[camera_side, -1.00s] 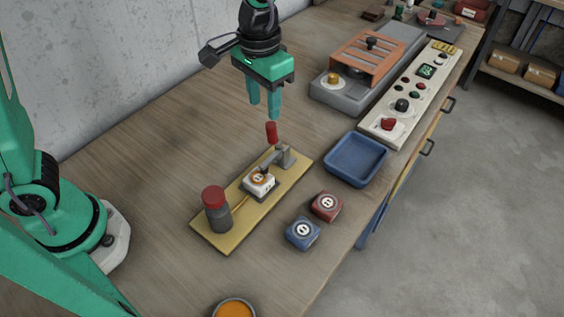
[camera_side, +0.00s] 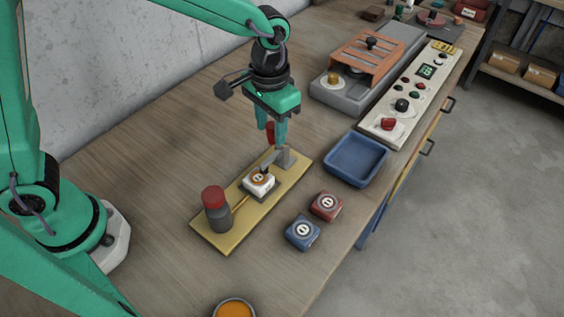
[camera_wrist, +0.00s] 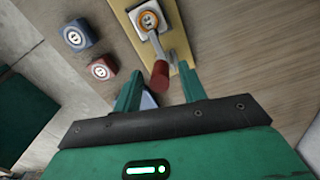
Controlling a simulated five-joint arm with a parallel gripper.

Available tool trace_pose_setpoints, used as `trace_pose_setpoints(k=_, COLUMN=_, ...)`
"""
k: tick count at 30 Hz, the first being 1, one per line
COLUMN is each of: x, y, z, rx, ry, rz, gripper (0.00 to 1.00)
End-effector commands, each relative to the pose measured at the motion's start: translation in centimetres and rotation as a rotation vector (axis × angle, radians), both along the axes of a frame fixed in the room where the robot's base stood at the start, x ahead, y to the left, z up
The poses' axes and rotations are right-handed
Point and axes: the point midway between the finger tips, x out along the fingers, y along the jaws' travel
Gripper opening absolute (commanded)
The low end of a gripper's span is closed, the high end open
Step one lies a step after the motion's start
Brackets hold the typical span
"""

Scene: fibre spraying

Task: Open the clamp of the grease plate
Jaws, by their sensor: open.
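The yellow grease plate (camera_side: 233,226) lies on the bench in the side view. Its clamp (camera_side: 283,157) is grey with an upright red handle (camera_side: 270,133), and its arm reaches onto a white block (camera_side: 259,182) with an orange ring. A grey bottle with a red cap (camera_side: 216,205) stands at the plate's near end. My gripper (camera_side: 272,136) is open at the height of the red handle, its fingers partly hiding it.
A blue block (camera_side: 303,232) and a red block (camera_side: 327,206) sit right of the plate. A blue tray (camera_side: 357,160) stands near the bench edge. A grey machine with an orange grille (camera_side: 369,61) and a control panel (camera_side: 408,100) stand behind. Bare wood lies left of the plate.

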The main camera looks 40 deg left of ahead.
Motion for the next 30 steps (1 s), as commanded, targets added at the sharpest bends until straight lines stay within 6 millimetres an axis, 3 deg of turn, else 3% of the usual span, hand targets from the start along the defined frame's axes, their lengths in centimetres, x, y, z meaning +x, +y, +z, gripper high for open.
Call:
trace_pose_setpoints(k=6, x=0.0, y=0.1, z=-2.0, rx=0.0, ry=0.001, rz=0.0, gripper=0.41)
trace_pose_setpoints(k=17, x=0.0, y=0.1, z=-2.5, rx=0.0, ry=0.0, rz=0.0, gripper=0.41)
trace_pose_setpoints(k=24, x=0.0, y=0.1, z=-2.4, rx=0.0, ry=0.0, rz=0.0, gripper=0.0)
trace_pose_setpoints(k=30, x=0.0, y=0.1, z=-2.4, rx=0.001, ry=0.002, rz=0.0, gripper=0.0)
